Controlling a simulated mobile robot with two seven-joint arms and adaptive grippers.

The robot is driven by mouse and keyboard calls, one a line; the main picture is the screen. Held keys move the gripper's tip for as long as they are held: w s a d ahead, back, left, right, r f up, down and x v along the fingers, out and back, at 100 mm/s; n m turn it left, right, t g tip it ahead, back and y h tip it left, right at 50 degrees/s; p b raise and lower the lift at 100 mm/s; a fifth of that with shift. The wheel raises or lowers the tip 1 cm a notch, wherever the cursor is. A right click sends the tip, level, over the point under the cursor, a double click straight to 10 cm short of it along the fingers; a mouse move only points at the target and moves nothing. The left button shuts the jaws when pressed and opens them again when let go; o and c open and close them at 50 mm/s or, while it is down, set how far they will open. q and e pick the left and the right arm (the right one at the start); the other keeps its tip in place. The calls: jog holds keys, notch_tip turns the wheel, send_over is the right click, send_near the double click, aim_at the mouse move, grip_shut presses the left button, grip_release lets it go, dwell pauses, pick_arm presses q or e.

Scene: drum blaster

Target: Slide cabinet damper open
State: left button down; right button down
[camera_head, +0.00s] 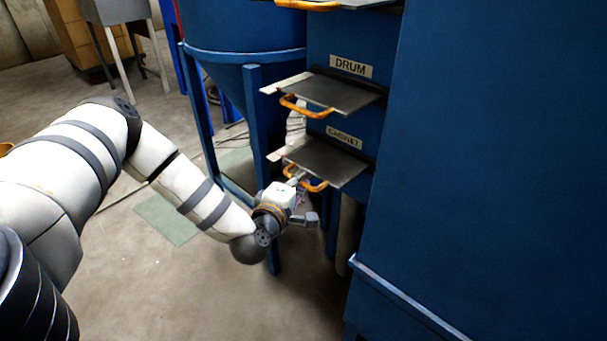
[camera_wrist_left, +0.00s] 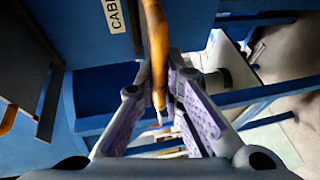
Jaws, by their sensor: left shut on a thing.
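The cabinet damper (camera_head: 327,160) is a flat dark plate that sticks out from the blue machine, just below the "CABINET" label (camera_head: 344,138). Its curved orange handle (camera_head: 314,186) is at the plate's front edge. My left gripper (camera_head: 297,192) is at this handle, low on the machine, and partly covers its left end. In the left wrist view the orange handle (camera_wrist_left: 156,45) runs down between the purple-padded fingers of my left gripper (camera_wrist_left: 172,82), which is shut on it. My right gripper is not in view.
The similar drum damper (camera_head: 335,93), with its orange handle (camera_head: 308,110), sticks out above the cabinet damper. A blue leg (camera_head: 258,130) stands behind my left wrist. A large blue panel (camera_head: 490,150) fills the right side. Open floor (camera_head: 190,300) lies in front.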

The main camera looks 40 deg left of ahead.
pick_arm(q)
jog(key=c, duration=1.7)
grip_release()
jog(key=shift+s, duration=0.3)
jog(key=v, duration=1.2)
